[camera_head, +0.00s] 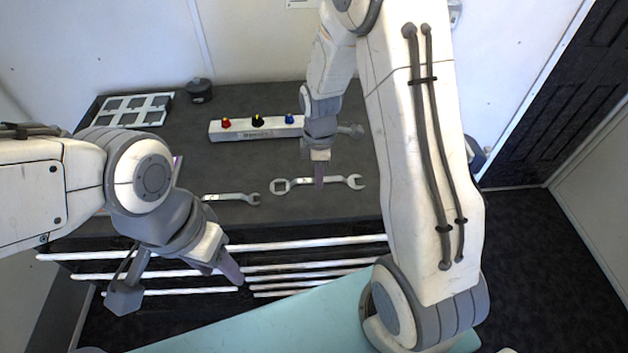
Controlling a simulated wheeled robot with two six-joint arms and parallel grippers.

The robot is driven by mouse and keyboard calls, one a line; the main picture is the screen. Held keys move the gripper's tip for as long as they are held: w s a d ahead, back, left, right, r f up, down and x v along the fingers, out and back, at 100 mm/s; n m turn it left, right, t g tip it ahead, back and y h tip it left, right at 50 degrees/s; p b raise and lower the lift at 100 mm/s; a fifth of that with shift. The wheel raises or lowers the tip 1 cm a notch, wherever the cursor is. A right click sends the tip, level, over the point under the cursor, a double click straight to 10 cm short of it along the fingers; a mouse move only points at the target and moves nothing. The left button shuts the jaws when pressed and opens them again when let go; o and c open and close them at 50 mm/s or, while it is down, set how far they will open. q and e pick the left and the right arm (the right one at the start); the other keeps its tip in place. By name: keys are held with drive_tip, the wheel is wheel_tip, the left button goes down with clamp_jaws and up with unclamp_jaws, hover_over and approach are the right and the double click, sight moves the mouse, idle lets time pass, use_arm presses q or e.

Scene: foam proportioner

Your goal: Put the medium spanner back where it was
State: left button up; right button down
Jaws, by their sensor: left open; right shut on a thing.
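A silver spanner (300,182) with a ring end at left and an open jaw at right lies level at the front right of the dark bench top. My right gripper (320,181) points down and is shut on its middle; I cannot tell if the spanner touches the bench. A second silver spanner (232,197) lies to its left, its left part hidden by my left arm. I cannot tell from sizes which is the medium one. My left gripper (228,272) is open and empty, in front of the bench edge by the white rods.
The dark bench (225,160) carries a white tray with dark squares (127,110), a black round pot (199,90) and a white block with red, black-yellow and blue knobs (257,127). White rods (310,242) run along the bench front. A teal surface (250,325) lies nearer.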

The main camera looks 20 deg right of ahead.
drive_tip(key=shift+w+a+f, duration=0.3)
drive_tip(key=shift+w+f, duration=0.15)
drive_tip(key=shift+w, duration=0.15)
wheel_tip(320, 180, down, 3)
drive_tip(key=shift+p, duration=0.75)
drive_tip(key=shift+f, duration=0.5)
drive_tip(key=shift+f, duration=0.1)
drive_tip(key=shift+f, duration=0.15)
drive_tip(key=c, duration=0.8)
unclamp_jaws()
drive_tip(key=shift+o, duration=0.2)
